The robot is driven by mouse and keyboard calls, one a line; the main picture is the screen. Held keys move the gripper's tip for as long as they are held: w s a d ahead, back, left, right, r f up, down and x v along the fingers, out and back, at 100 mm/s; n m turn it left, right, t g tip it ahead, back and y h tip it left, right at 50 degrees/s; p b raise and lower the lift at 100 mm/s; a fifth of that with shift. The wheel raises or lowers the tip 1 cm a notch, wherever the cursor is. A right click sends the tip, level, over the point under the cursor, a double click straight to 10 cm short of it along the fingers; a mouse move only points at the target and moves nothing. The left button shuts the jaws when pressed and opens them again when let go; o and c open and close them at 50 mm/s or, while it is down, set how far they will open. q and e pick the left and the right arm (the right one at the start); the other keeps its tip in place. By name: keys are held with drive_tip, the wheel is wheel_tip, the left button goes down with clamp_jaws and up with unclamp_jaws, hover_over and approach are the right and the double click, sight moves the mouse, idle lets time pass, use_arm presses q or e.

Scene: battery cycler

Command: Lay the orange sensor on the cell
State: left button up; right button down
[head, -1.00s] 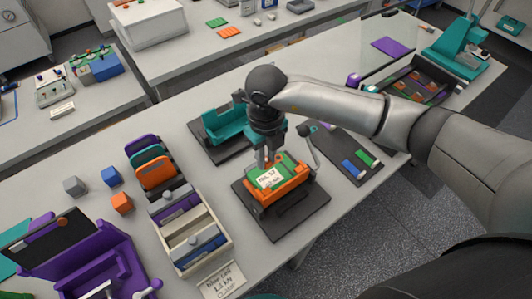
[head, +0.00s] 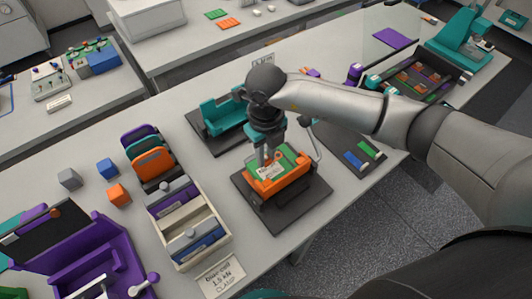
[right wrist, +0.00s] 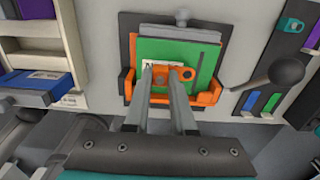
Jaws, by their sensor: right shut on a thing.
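A flat green cell (right wrist: 193,65) with a white label stands in an orange holder (head: 283,186) on a dark base plate (head: 303,199). In the head view the cell (head: 288,160) is partly behind my right gripper (head: 267,160). In the right wrist view my right gripper (right wrist: 166,75) is shut on the small orange sensor (right wrist: 160,73). The sensor is over the cell's face, beside the label. I cannot tell whether it touches the cell. My left gripper is not in view.
A teal cradle (head: 220,117) stands behind the holder. A lever with a dark knob (right wrist: 286,71) is close on the right. A dark mat with blue and green strips (head: 370,149) lies further right.

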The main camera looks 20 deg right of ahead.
drive_tip(key=shift+f+b, duration=0.5)
drive_tip(key=shift+f, duration=0.1)
drive_tip(key=shift+f+b, duration=0.3)
idle(0.4)
drive_tip(key=c, duration=0.7)
unclamp_jaws()
drive_tip(key=shift+r, duration=0.15)
wheel_tip(320, 180, up, 15)
